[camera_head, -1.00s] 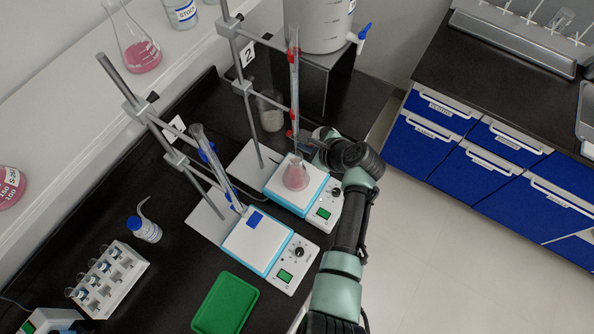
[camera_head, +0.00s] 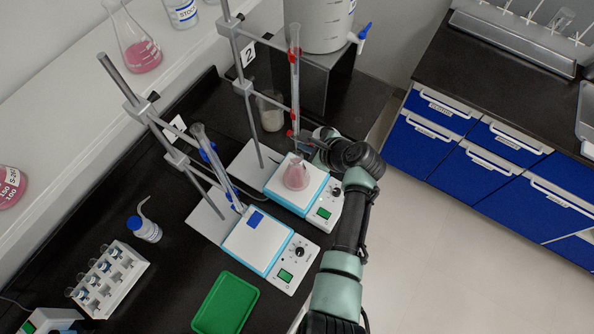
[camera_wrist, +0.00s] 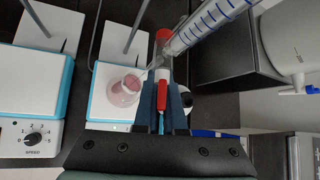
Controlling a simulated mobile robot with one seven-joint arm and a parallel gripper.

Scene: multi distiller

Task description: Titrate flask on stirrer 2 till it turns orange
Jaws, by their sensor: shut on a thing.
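The flask (camera_head: 296,176) with pink liquid stands on the white top of stirrer 2 (camera_head: 279,186), under the red-marked burette (camera_head: 295,75) on the stand labelled 2. In the wrist view the flask (camera_wrist: 125,90) lies left of my fingers, its liquid pale pink. The burette (camera_wrist: 208,26) runs to the upper right there. My gripper (camera_head: 307,142) is at the burette's lower end, beside and above the flask. In the wrist view my gripper (camera_wrist: 168,98) is shut on the red stopcock handle (camera_wrist: 162,94). The burette tip's exact place over the flask mouth is unclear.
Stirrer 1 (camera_head: 258,240), without a flask on it, stands nearer with a blue-marked burette (camera_head: 213,160). A beaker (camera_head: 270,112) stands behind stirrer 2. A green tray (camera_head: 225,303), a vial rack (camera_head: 108,282) and a wash bottle (camera_head: 144,229) occupy the near bench.

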